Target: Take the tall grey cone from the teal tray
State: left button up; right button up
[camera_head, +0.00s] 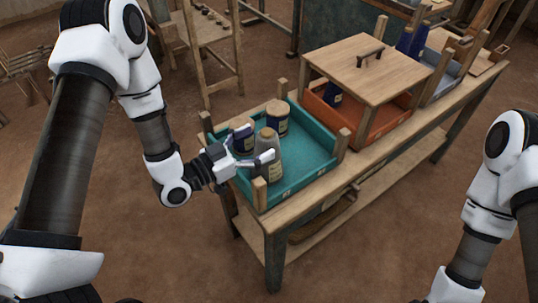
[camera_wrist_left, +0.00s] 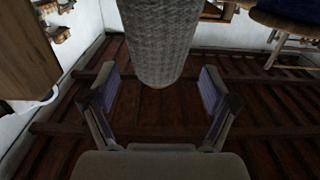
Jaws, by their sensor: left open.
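The tall grey cone (camera_head: 268,170) stands upright in the near left part of the teal tray (camera_head: 312,158). My left gripper (camera_head: 256,157) is open at the cone, its fingers reaching in from the left at about the cone's upper half. In the left wrist view the textured grey cone (camera_wrist_left: 160,42) lies ahead, centred between the two open fingers (camera_wrist_left: 158,95), with gaps on both sides. I cannot tell whether any finger touches it in the head view. My right gripper is out of view; only part of the right arm shows.
The tray's right part is bare. A wooden lid (camera_head: 350,65) with a dark handle covers much of the orange tray (camera_head: 352,130).

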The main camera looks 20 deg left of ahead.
pick_arm(q)
jog(key=x, duration=0.3)
jog(key=shift+d+r, duration=0.1)
jog(key=shift+d, duration=0.1)
grip_shut()
jog(key=shift+a, duration=0.1)
